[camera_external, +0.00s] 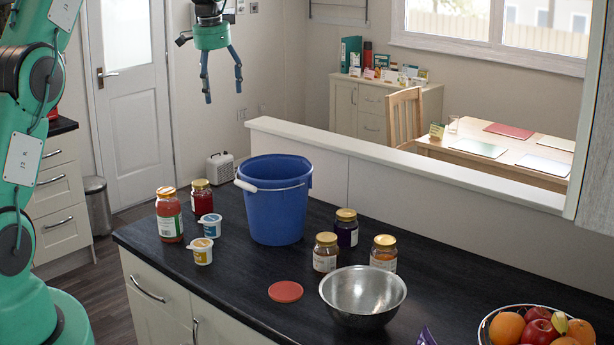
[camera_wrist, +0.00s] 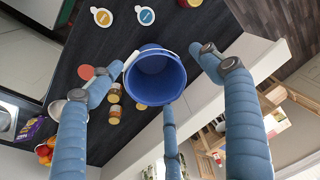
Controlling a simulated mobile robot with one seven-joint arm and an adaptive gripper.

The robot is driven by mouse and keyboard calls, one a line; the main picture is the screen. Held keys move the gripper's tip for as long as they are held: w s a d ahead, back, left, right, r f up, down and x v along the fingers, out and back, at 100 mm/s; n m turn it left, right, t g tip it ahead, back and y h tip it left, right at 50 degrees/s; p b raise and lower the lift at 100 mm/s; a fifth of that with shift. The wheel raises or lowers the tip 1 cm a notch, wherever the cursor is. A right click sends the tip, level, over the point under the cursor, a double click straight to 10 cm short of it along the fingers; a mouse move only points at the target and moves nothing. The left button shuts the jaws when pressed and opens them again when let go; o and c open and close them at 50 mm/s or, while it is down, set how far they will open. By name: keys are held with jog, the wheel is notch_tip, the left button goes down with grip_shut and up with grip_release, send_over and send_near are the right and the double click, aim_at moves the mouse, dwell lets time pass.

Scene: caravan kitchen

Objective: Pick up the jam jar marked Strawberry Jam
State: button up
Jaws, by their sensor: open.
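A red jar with a gold lid (camera_external: 201,197) stands upright on the dark counter, left of the blue bucket. Its label is too small to read, but its red contents fit strawberry jam. Other gold-lidded jars stand right of the bucket: a brownish one (camera_external: 325,254), a dark purple one (camera_external: 347,230) and an orange one (camera_external: 384,254). Their labels are also unreadable. My gripper (camera_external: 223,91) is open and empty, fingers pointing down, high above and apart from the counter. In the wrist view, part of a red jar (camera_wrist: 190,2) shows at the top edge.
The blue bucket (camera_external: 275,205) stands close right of the red jar. A taller red sauce jar (camera_external: 168,218) and two small tubs, blue-lidded (camera_external: 210,226) and yellow (camera_external: 202,252), stand near it. A red disc (camera_external: 285,291), metal bowl (camera_external: 362,297) and fruit basket (camera_external: 535,325) are further right.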

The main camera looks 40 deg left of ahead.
jog(key=w+a+f, duration=0.5)
jog(key=a+f, duration=0.6)
jog(key=f, duration=0.1)
jog(key=g+p, duration=0.1)
send_over(201, 182)
notch_tip(201, 182, down, 11)
jog(key=shift+m+h, duration=0.3)
jog(key=shift+f, duration=0.1)
jog(key=shift+f+p, duration=0.6)
jog(key=shift+f, duration=3.6)
jog(key=shift+s+f+p, duration=0.1)
jog(key=shift+f+p, duration=0.55)
jog(key=shift+f, duration=1.95)
